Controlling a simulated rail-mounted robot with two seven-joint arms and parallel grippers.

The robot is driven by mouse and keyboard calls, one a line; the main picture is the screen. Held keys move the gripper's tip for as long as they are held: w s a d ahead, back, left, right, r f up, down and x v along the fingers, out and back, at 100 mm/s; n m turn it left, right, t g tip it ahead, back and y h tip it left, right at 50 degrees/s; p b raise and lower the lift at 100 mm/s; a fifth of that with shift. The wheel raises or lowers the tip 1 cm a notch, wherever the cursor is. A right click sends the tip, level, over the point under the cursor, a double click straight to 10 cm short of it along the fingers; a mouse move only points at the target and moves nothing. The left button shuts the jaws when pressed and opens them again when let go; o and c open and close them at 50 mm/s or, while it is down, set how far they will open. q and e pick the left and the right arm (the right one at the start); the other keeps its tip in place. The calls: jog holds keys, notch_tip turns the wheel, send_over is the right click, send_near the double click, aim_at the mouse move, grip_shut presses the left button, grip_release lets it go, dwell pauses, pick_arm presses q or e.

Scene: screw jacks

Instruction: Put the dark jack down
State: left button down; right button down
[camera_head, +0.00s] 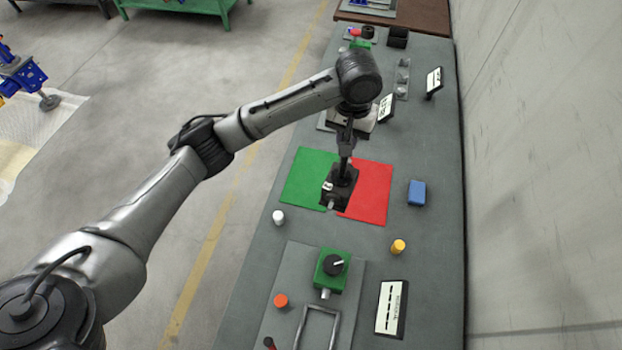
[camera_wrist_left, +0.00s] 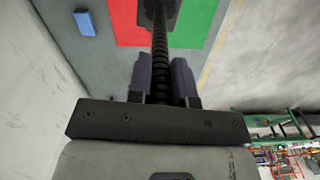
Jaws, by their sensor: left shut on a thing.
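The dark jack (camera_head: 340,188) is upright over the line where the green mat (camera_head: 306,176) and the red mat (camera_head: 373,190) meet. I cannot tell whether its base touches the mats. My left gripper (camera_head: 346,146) points down above it. In the left wrist view the gripper's fingers (camera_wrist_left: 162,80) are shut around the jack's dark threaded screw (camera_wrist_left: 159,45). The jack's body shows only in part at the top of that view (camera_wrist_left: 172,12). My right gripper is not in view.
A blue block (camera_head: 416,193) lies right of the red mat. A white cylinder (camera_head: 279,217) and a yellow one (camera_head: 398,246) stand nearer. A green jack (camera_head: 331,268) is on a grey plate in front. Small signs (camera_head: 434,82) stand farther back. A wall borders the bench's right side.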

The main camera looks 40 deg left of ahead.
pick_arm(q)
jog(key=w+a+f+n+p, duration=0.1)
jog(key=w+a+f, duration=0.3)
jog(key=a+f, duration=1)
jog(key=shift+a+f+n, duration=0.3)
jog(key=shift+f, duration=0.6)
jog(key=c, duration=1.5)
grip_release()
jog(key=shift+s+f, duration=0.15)
jog(key=shift+f, duration=0.25)
jog(key=o, duration=0.3)
jog(key=shift+a+r, duration=0.1)
jog(key=shift+o, duration=0.8)
